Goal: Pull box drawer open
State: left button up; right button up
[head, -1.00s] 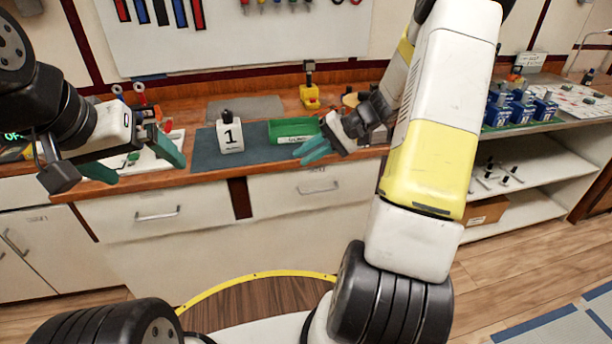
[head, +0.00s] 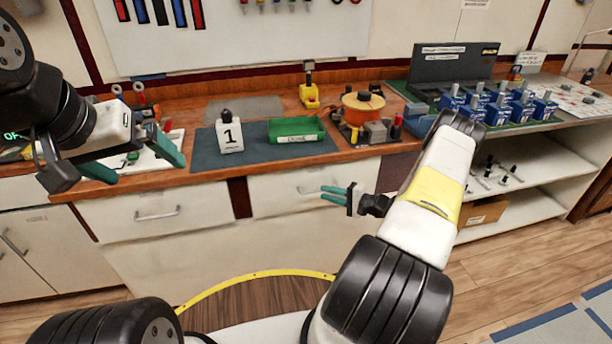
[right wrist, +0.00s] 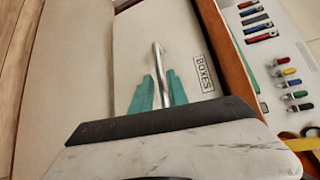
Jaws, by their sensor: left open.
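The box drawer (head: 275,203) is the white right-hand drawer under the bench and looks shut. In the right wrist view its front (right wrist: 130,60) carries a label (right wrist: 204,73) reading "BOXES". Its metal bar handle (right wrist: 157,55) runs between my right gripper's teal fingers (right wrist: 160,92). In the head view my right gripper (head: 334,195) is at the handle, its fingers slightly apart, one on each side; contact cannot be told. My left gripper (head: 135,170) is open and empty above the bench's left front edge.
A left drawer (head: 155,215) is shut beside it. Blue breakers (head: 500,105) stand at right. An open shelf (head: 520,165) is below them.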

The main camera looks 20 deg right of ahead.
aim_at(318, 191)
jog(key=shift+x, duration=2.05)
grip_shut()
